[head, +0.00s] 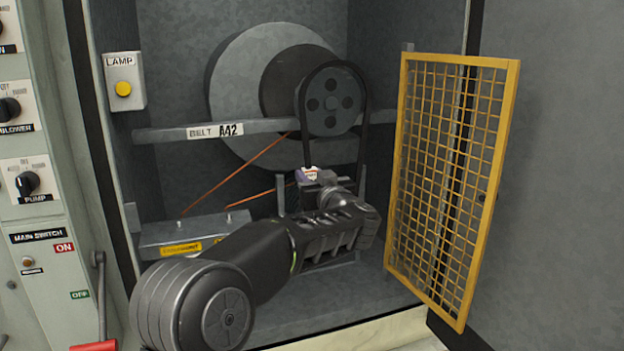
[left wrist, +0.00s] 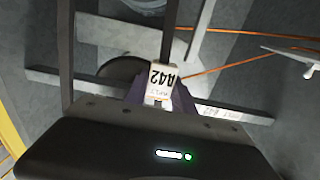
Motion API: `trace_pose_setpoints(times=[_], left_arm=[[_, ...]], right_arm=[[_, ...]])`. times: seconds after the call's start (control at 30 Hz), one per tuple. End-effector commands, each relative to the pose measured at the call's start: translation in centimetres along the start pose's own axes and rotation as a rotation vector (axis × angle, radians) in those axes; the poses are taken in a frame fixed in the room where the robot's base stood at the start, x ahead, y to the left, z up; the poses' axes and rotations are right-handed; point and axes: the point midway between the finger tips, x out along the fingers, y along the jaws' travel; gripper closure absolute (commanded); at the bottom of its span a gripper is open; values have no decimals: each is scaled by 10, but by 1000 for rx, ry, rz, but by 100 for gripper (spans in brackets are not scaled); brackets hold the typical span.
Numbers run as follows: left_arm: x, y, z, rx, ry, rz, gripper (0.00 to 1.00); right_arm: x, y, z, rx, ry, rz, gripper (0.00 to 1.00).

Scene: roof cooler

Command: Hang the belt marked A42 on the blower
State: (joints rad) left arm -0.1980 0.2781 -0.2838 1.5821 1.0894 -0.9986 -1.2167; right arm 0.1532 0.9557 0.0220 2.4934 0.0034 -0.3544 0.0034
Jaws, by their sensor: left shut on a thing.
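The black belt (head: 365,110) is a loop draped over the top of the blower's small front pulley (head: 332,101), with its two sides hanging down. Its white tag reads A42 in the left wrist view (left wrist: 162,76). My left gripper (head: 312,178) is shut on the belt at the tag, below the pulley. It also shows in the left wrist view (left wrist: 158,100). The bottom of the loop is partly hidden behind the gripper and my arm. A bar across the front carries a label, BELT A42 (head: 215,131). My right gripper is out of view.
A yellow mesh guard (head: 450,170) stands open at the right of the bay. A LAMP box (head: 124,82) is on the left wall. Orange cords (head: 240,165) run from a low grey box (head: 185,236) towards the pulleys. A switch panel (head: 35,150) is at far left.

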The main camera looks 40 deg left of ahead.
Motion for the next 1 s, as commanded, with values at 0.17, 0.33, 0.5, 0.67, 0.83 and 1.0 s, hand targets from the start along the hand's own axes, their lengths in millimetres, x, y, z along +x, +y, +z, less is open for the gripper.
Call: trace_pose_setpoints(times=[0.17,0.33,0.5,0.67,0.83,1.0], left_arm=[[0,0,0,-1,1,0,100],[0,0,0,-1,1,-1,100],[0,0,0,-1,1,-1,100],[-1,0,-1,0,0,-1,100],[-2,0,-2,0,-1,-1,100],[-3,0,-1,0,-1,0,100]], right_arm=[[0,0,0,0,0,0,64],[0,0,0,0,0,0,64],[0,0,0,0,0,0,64],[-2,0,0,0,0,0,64],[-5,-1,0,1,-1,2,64],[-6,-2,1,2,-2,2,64]])
